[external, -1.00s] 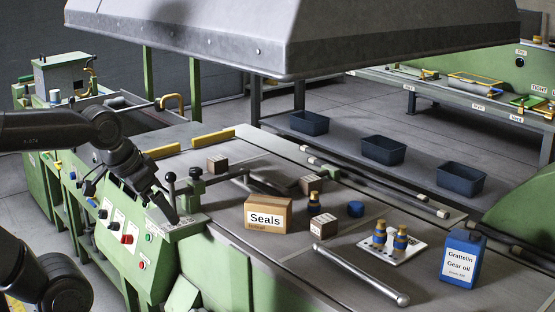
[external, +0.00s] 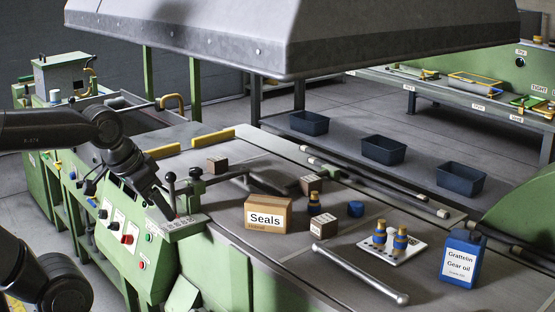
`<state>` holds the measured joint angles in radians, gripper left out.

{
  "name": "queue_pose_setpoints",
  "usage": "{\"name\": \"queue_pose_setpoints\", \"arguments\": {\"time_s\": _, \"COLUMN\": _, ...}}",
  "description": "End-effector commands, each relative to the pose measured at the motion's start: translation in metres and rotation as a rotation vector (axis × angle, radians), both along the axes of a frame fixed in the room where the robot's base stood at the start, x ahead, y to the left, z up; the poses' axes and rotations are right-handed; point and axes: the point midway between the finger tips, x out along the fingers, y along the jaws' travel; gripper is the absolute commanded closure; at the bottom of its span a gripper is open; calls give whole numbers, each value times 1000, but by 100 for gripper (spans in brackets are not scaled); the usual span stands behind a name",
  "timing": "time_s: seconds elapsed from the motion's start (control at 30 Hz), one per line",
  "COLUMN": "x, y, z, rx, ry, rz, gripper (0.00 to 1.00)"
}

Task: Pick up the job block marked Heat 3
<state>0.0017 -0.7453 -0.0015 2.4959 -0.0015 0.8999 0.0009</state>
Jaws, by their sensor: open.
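My gripper (external: 172,212) is open and empty. It points down over the near left edge of the machine, by the control panel, left of all three blocks and apart from them.
The Seals box (external: 268,214), a bottle (external: 314,204), a blue cap (external: 355,209), a white plate with bottles (external: 390,252), a metal rod (external: 360,273) and a gear oil can (external: 462,259) crowd the top. Black-knobbed levers (external: 170,178) stand by my gripper. A hood (external: 300,40) hangs above.

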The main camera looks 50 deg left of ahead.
Motion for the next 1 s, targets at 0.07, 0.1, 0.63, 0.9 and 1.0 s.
{"name": "queue_pose_setpoints", "arguments": {"time_s": 0.07, "x": 7, "y": -5, "z": 3, "rx": 0, "ry": 5, "rz": -17, "gripper": 33}}
{"name": "queue_pose_setpoints", "arguments": {"time_s": 0.1, "x": 13, "y": -10, "z": 6, "rx": 0, "ry": 9, "rz": -30, "gripper": 33}}
{"name": "queue_pose_setpoints", "arguments": {"time_s": 0.63, "x": 143, "y": -167, "z": 29, "rx": -63, "ry": 91, "rz": -372, "gripper": 33}}
{"name": "queue_pose_setpoints", "arguments": {"time_s": 0.9, "x": 188, "y": -278, "z": 12, "rx": -139, "ry": 145, "rz": -549, "gripper": 33}}
{"name": "queue_pose_setpoints", "arguments": {"time_s": 1.0, "x": 199, "y": -320, "z": 1, "rx": -174, "ry": 169, "rz": -609, "gripper": 33}}
